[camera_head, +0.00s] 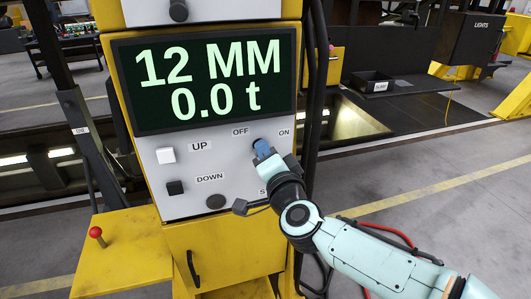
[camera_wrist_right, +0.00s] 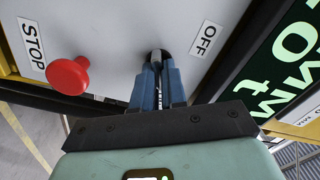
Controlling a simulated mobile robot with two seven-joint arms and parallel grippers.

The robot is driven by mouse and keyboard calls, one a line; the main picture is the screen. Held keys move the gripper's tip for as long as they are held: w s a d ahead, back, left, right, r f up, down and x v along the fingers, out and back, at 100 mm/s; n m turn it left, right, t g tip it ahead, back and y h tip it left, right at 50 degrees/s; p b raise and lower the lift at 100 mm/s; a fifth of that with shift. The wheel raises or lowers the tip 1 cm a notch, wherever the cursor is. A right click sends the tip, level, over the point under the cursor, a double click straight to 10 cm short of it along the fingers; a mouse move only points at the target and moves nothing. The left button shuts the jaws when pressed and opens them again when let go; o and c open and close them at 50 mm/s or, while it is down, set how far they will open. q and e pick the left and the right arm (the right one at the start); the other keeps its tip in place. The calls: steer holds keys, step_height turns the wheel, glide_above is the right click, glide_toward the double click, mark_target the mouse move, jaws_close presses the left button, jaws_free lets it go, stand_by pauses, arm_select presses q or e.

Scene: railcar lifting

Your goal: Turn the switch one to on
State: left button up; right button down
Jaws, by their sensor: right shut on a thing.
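The switch (camera_head: 256,142) is a small dark knob on the grey control panel (camera_head: 225,180), between the OFF and ON labels. In the right wrist view the knob (camera_wrist_right: 160,54) shows black at the fingertips, beside the OFF label. My right gripper (camera_head: 262,149) is at the knob, its blue fingers (camera_wrist_right: 159,72) shut on it. The fingers hide most of the knob, so I cannot tell which way it points. My left gripper is not in view.
The display (camera_head: 205,80) above reads 12 MM and 0.0 t. White UP (camera_head: 166,155) and black DOWN (camera_head: 176,187) buttons are left of the switch. A red STOP button (camera_wrist_right: 68,75) sticks out close to my right gripper. A yellow shelf with a red-knobbed lever (camera_head: 97,233) stands lower left.

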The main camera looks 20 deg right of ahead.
steer(key=c, duration=1.2)
jaws_free()
steer(key=s, duration=1.3)
steer(key=shift+s+d, duration=0.2)
steer(key=shift+d, duration=0.05)
